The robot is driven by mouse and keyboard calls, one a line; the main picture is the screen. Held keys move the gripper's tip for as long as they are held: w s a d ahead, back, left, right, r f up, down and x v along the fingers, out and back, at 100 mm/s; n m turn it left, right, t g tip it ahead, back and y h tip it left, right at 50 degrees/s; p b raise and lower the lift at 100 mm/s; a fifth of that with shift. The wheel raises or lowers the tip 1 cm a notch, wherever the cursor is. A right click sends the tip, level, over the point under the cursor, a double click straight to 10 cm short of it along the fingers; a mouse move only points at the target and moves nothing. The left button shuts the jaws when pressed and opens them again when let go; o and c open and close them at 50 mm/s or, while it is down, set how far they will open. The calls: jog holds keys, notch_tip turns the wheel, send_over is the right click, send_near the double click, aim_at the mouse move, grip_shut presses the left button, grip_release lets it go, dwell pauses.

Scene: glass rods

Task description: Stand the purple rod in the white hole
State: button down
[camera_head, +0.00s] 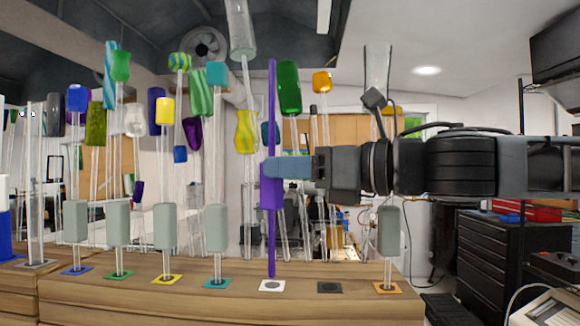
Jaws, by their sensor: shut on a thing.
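The purple rod (271,194) is long and thin with a thicker purple block around its middle. It is upright, in the middle of the head view. My gripper (285,167) comes in from the right, level, and is shut on the rod just above or at the top of that block. The white plate with its dark hole (263,287) lies on the wooden bench top. The rod's lower end shows directly over the far part of this plate. I cannot tell whether the tip is in the hole, touching or just above it.
Left of the white plate, grey-green-handled rods stand in blue (77,270), green (118,275), yellow (166,279) and teal (216,283) plates. A dark plate (329,287) to the right is empty. A similar rod stands in an orange plate (387,287). Colourful glass pieces stand behind.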

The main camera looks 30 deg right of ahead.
aim_at(280, 208)
jog(key=shift+f+b, duration=2.35)
jog(key=shift+f, duration=0.8)
jog(key=c, duration=0.8)
grip_release()
jog(key=shift+b, duration=0.3)
jog(key=shift+r, duration=0.1)
